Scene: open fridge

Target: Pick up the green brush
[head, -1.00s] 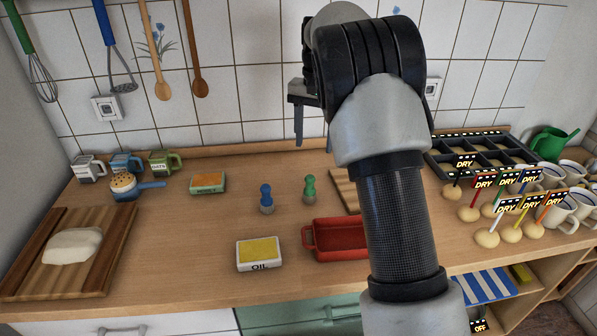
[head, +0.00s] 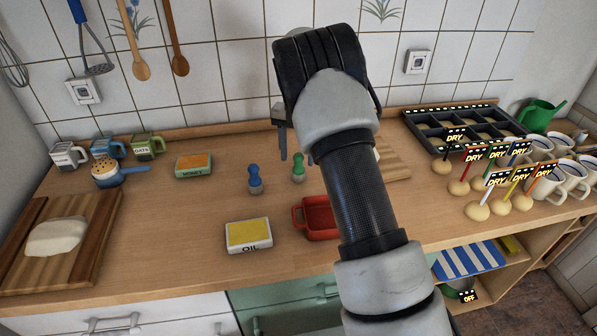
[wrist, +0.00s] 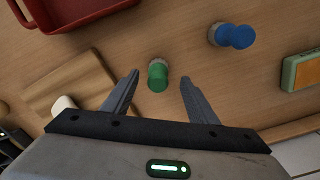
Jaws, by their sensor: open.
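The green brush (head: 298,168) stands upright on the wooden counter, just right of the blue brush (head: 255,180). In the wrist view the green brush (wrist: 157,76) shows from above, between and slightly beyond the two fingertips of my gripper (wrist: 158,77). My gripper is open and empty, with its fingers pointing down above the counter. In the head view my gripper (head: 296,152) is partly hidden behind my arm, its fingers close to the green brush. I cannot tell the exact height gap. The blue brush (wrist: 232,36) is apart from the fingers in the wrist view.
A red dish (head: 318,222) and a yellow-topped OIL box (head: 249,236) stand in front. A MONEY-like labelled orange-topped box (head: 194,164) is at left. A cutting board (head: 394,165) lies behind my arm. Dough balls with DRY flags (head: 478,211) and cups stand right.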

